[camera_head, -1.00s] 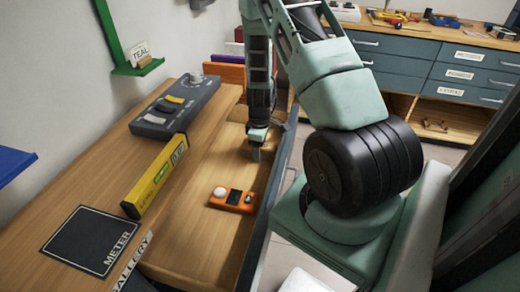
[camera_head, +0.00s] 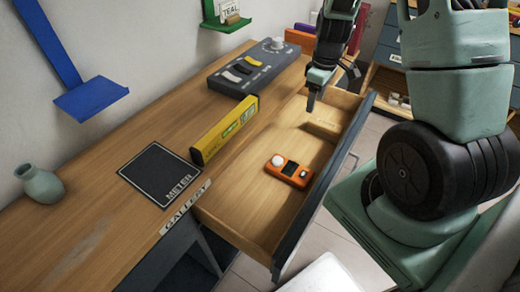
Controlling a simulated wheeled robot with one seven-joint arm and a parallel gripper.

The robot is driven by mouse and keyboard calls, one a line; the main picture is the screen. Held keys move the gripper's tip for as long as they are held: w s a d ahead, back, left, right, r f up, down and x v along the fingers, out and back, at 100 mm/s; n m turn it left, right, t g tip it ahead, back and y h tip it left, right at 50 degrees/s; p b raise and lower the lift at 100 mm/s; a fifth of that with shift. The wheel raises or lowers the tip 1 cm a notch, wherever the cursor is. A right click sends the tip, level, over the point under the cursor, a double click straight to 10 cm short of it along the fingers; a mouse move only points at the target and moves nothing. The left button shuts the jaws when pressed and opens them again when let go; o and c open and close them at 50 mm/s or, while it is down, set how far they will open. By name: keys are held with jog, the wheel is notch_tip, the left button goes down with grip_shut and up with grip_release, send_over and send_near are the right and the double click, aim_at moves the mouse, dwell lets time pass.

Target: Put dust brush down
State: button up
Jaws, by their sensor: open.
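I cannot make out a dust brush in this view. My gripper (camera_head: 313,98) hangs pointing down above the far end of the open drawer (camera_head: 240,222). It is open, and I see nothing held between its fingers. An orange meter (camera_head: 289,171) with a white round knob and a dark display lies inside the drawer, nearer to me than the gripper and apart from it. My arm hides part of the drawer's far end.
A yellow level (camera_head: 224,130) stands along the desk edge beside the drawer. A black METER mat (camera_head: 165,175) lies bare on the desk. A grey switch box (camera_head: 254,66) sits behind. A green vase (camera_head: 40,185) stands at left. A blue shelf (camera_head: 91,98) is on the wall.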

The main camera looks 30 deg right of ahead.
jog(key=s+a+r+n+y, duration=0.1)
jog(key=a+r, duration=0.3)
jog(key=a, duration=0.8)
jog(key=s+a+r+n, duration=0.15)
jog(key=a+r, duration=0.35)
jog(key=a, duration=0.6)
jog(key=s+a+r, duration=0.2)
jog(key=s+a, duration=0.4)
jog(key=s, duration=0.2)
jog(key=s+a+r, duration=0.2)
jog(key=s+a, duration=0.4)
jog(key=s, duration=0.2)
jog(key=shift+s+r+h, duration=0.2)
jog(key=shift+r+h, duration=0.05)
jog(key=shift+h, duration=0.15)
jog(key=shift+n, duration=0.25)
notch_tip(320, 180, up, 6)
jog(key=p, duration=0.6)
jog(key=shift+r, duration=0.25)
